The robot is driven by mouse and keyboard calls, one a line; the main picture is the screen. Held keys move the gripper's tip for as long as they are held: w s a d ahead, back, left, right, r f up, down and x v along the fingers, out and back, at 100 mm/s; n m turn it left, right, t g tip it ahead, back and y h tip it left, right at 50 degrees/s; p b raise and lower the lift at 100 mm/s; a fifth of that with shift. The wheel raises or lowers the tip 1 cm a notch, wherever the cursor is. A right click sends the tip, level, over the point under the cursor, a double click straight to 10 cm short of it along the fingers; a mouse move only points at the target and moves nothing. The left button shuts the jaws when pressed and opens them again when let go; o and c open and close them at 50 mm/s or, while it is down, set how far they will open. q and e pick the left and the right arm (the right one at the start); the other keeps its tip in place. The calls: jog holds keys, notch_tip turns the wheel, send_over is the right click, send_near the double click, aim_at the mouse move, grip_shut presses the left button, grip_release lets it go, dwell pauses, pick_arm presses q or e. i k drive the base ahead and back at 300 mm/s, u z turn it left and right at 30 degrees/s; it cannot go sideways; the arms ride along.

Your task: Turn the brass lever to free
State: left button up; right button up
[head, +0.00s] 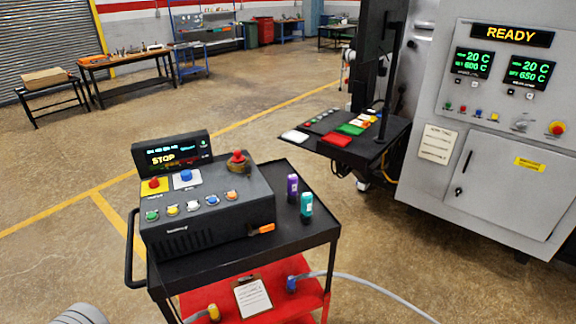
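A dark control box (205,226) stands on a black cart (260,252) in the middle foreground. A small orange-brass handle (262,229) sticks out low on its front face, toward the right end; it looks like the lever, lying roughly level. A red knob (237,157) on a brass-coloured base stands on top of the box. I cannot read any position marks beside either. The box's screen (172,156) shows STOP. Neither gripper is in view; only a grey rounded piece, probably my arm, shows at the bottom left edge.
Purple (292,187) and teal (306,204) small bottles stand on the cart's right side. A clipboard (252,297) lies on the red lower shelf. A grey furnace cabinet (510,150) reading READY stands right, beside a black shelf with coloured pieces. The floor left of the cart is clear.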

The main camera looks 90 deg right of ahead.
aim_at(246, 168)
jog(key=z, duration=1.5)
